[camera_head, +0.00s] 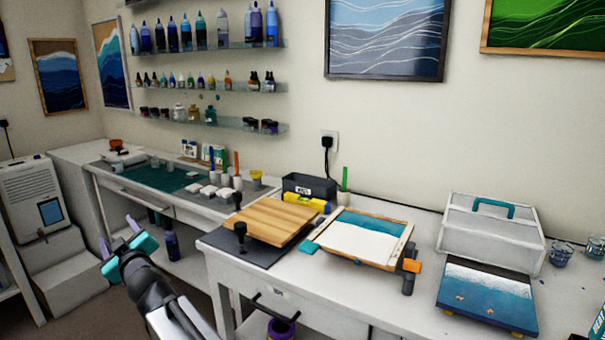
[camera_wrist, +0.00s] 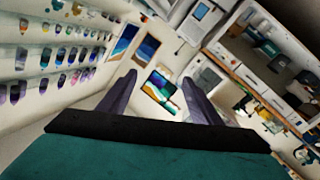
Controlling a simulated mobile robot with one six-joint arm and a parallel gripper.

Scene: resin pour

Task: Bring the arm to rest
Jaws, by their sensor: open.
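My gripper (camera_head: 120,238) is in the lower left of the head view, raised in the air in front of the left workbench. It has a teal body and purple fingers. In the wrist view its two fingers (camera_wrist: 162,98) stand wide apart with nothing between them. It touches nothing that I can see.
The near white table (camera_head: 260,275) holds a wooden board (camera_head: 268,222), a framed blue-and-white panel (camera_head: 360,238), a clear box (camera_head: 490,228) and a sea picture (camera_head: 487,297). A workbench with a green mat (camera_head: 160,178) is behind the gripper. Glass shelves (camera_head: 215,88) hold bottles.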

